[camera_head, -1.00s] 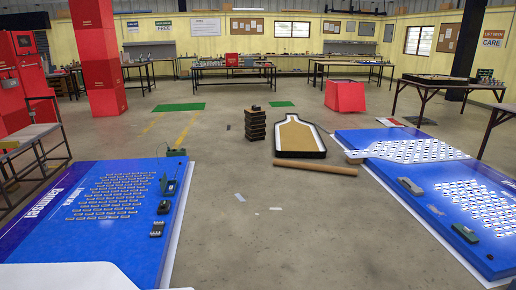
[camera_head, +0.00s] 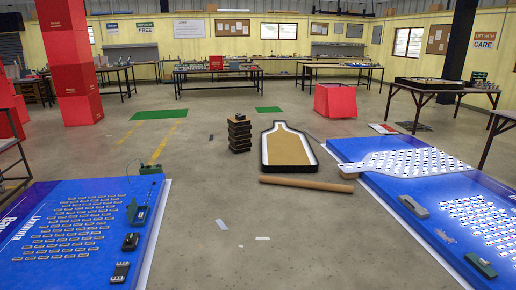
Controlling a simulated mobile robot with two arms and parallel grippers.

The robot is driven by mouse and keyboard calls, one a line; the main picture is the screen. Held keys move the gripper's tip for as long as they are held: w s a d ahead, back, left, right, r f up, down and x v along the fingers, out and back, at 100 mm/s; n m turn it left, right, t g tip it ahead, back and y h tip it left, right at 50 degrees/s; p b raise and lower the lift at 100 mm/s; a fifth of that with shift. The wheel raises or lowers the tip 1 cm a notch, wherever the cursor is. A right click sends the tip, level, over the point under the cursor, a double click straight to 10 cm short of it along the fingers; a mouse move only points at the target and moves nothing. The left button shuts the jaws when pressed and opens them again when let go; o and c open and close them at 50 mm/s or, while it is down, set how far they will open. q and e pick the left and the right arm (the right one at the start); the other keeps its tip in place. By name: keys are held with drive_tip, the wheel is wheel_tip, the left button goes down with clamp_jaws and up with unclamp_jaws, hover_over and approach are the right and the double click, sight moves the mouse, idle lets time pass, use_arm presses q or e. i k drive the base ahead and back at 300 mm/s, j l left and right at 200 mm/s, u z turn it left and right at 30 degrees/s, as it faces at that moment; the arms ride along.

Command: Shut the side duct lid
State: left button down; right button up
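No lid that I can surely name as the side duct lid shows. On the left blue panel (camera_head: 57,262) a small dark green box (camera_head: 138,213) has a raised flap at its left side; it is too small to tell what it is. A green block with a thin wire (camera_head: 150,169) sits at that panel's far right corner. The right blue panel (camera_head: 398,222) carries a grey block (camera_head: 413,206) and a green block (camera_head: 481,265). Neither of my grippers is in view.
A brown tube (camera_head: 306,186), a bottle-shaped box frame (camera_head: 289,148) and a stack of dark blocks (camera_head: 239,134) lie ahead. Red boxes (camera_head: 70,60) stand at left, a red crate (camera_head: 336,100) behind. Tables line the back and right.

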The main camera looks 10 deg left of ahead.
sight(131, 209)
drive_tip(key=i+u, duration=0.15)
drive_tip(key=i, duration=0.4)
drive_tip(key=i+l+u, duration=0.15)
drive_tip(key=i, duration=0.4)
drive_tip(key=i+l+u, duration=0.1)
drive_tip(key=i, duration=0.5)
drive_tip(key=i+l+u, duration=0.15)
drive_tip(key=i, duration=0.4)
drive_tip(key=i+j+u, duration=0.25)
drive_tip(key=i, duration=0.35)
drive_tip(key=i+u, duration=0.3)
drive_tip(key=i, duration=0.3)
drive_tip(key=i+l+u, duration=0.1)
drive_tip(key=i+u, duration=0.15)
drive_tip(key=i, duration=0.35)
drive_tip(key=i+l+u, duration=0.25)
drive_tip(key=i, duration=0.35)
